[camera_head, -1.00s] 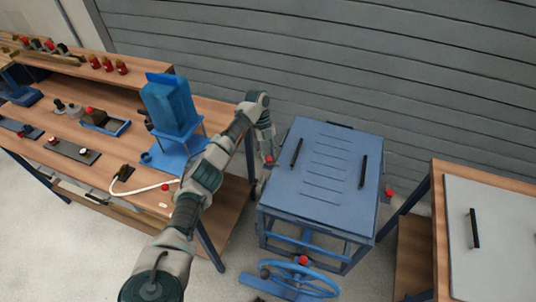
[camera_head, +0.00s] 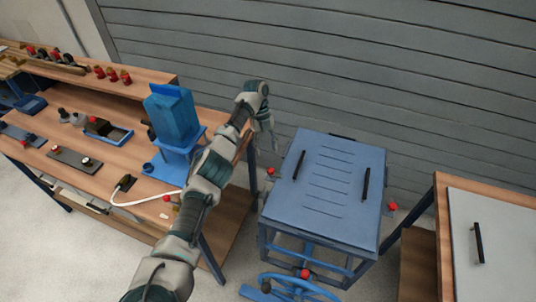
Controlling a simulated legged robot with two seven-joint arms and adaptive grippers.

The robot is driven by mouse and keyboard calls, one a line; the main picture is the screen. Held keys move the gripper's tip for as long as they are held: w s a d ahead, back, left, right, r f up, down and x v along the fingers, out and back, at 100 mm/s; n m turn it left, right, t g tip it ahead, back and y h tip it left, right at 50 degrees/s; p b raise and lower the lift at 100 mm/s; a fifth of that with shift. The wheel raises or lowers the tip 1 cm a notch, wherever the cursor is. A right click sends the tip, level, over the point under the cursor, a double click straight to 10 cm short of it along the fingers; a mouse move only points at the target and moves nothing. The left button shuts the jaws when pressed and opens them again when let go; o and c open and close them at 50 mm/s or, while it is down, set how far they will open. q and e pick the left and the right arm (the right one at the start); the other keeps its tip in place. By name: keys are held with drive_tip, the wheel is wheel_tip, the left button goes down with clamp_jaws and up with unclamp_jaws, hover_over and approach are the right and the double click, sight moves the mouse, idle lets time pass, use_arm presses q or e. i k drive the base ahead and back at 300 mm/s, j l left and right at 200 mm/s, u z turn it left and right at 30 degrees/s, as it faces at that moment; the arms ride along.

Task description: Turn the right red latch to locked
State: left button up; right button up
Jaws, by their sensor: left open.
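A blue cabinet (camera_head: 330,215) with a slotted top and two black handles stands in the middle. The right red latch (camera_head: 392,207) shows as a red knob at the cabinet's right side. It is too small to tell which way it is turned. The left red latch (camera_head: 270,171) shows at the cabinet's left side. My left gripper (camera_head: 268,142) is open and empty, above and behind the left latch and apart from it. It is on the far side of the cabinet from the right latch. My right gripper is out of view.
A blue handwheel (camera_head: 287,287) with a red knob (camera_head: 304,273) sits at the cabinet's front. A wooden bench (camera_head: 222,108) with a blue machine (camera_head: 172,115) is at left. A wooden table with a grey panel (camera_head: 505,235) is at right. A narrow gap separates it from the cabinet.

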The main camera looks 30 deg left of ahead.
sight(392, 206)
drive_tip(key=k, duration=1)
